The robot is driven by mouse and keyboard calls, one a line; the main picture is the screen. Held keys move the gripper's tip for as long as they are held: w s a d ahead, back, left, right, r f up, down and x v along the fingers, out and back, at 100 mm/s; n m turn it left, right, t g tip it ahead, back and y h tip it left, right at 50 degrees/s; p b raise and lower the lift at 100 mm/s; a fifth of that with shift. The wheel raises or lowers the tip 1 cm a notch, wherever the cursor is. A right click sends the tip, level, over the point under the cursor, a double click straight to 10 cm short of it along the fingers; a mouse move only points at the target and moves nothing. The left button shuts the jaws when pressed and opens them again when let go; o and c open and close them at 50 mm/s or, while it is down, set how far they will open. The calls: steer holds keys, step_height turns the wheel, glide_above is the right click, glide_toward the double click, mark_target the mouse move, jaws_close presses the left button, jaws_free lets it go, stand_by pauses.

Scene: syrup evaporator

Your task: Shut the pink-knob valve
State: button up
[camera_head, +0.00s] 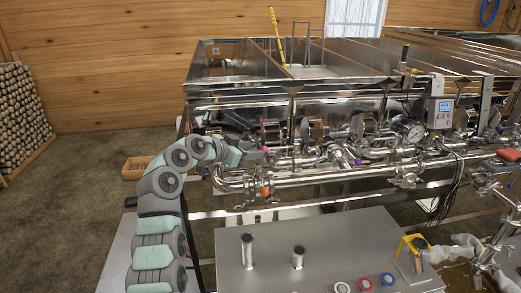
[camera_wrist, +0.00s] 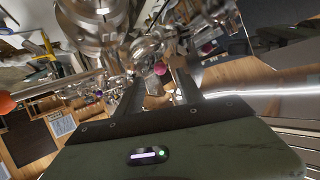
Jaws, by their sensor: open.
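The pink knob (camera_wrist: 160,68) shows in the wrist view just beyond the fingertips, between the two fingers in the picture. It sits among shiny steel pipes. In the head view the pink knob (camera_head: 264,149) is a small dot on the upper pipework. My gripper (camera_wrist: 160,82) is open, with dark fingers apart and nothing held. In the head view my gripper (camera_head: 252,155) is beside the knob, on its left. I cannot tell whether a finger touches the knob. The valve's body and stem are partly hidden.
An orange knob (camera_head: 265,190) sits lower on the pipework, and a purple knob (camera_head: 357,162) is to the right. Crowded pipes surround my gripper. A grey control box (camera_head: 440,112) stands at the right. A steel cart (camera_head: 330,250) with short posts is in front.

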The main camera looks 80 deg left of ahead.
mark_target(280, 148)
steer(key=shift+x, duration=2.45)
jaws_close()
